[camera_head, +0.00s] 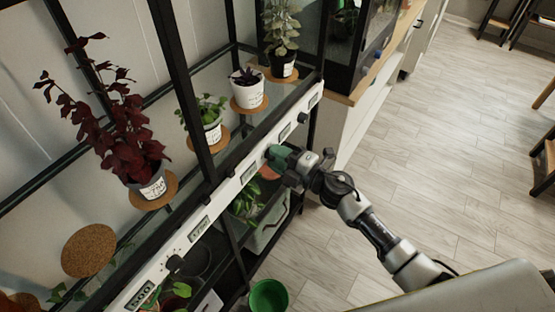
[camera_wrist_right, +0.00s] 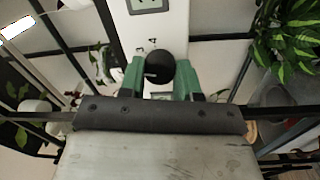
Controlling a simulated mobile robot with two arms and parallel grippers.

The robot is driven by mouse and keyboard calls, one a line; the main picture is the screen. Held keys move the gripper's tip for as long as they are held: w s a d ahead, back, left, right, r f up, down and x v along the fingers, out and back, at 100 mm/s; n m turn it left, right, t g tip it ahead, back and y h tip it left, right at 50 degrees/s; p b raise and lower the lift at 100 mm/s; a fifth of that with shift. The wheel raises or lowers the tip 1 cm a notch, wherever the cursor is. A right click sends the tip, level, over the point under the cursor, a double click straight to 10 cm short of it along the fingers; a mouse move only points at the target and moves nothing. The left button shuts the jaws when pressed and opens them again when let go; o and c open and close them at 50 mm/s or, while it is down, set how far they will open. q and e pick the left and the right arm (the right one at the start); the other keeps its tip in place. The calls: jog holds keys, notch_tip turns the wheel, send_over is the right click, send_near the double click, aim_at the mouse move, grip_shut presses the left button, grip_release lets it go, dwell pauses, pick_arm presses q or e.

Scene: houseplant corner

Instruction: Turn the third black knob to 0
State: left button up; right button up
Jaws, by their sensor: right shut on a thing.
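My right gripper (camera_head: 275,156) has its green fingers at the white control strip (camera_head: 225,190) along the front of the plant shelf. In the right wrist view, the gripper (camera_wrist_right: 162,77) is shut on a round black knob (camera_wrist_right: 158,64), one finger on each side. A small pale mark shows on the knob's face. Part of a display (camera_wrist_right: 148,4) shows above it on the strip. In the head view my gripper hides the held knob. Other black knobs sit on the strip, one lower left (camera_head: 175,263) and one upper right (camera_head: 303,118). My left gripper is not in view.
Potted plants on cork mats stand behind the strip, including a dark red one (camera_head: 112,140) and a white pot (camera_head: 248,93). A leafy plant (camera_wrist_right: 288,38) is close by in the wrist view. A green pot (camera_head: 268,296) stands below.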

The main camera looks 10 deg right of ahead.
jog(key=shift+f+n+g+b, duration=0.2)
jog(key=shift+n+b, duration=1.65)
jog(key=shift+n, duration=2.85)
jog(key=shift+r+n+g+b, duration=0.1)
jog(key=shift+n+g+b, duration=0.2)
jog(key=shift+n+b, duration=2.95)
jog(key=n+p, duration=0.2)
jog(key=n, duration=0.1)
jog(key=shift+y+p, duration=0.3)
jog(key=shift+p, duration=0.1)
jog(key=o, duration=0.9)
jog(key=shift+d, duration=0.1)
jog(key=shift+o, duration=0.2)
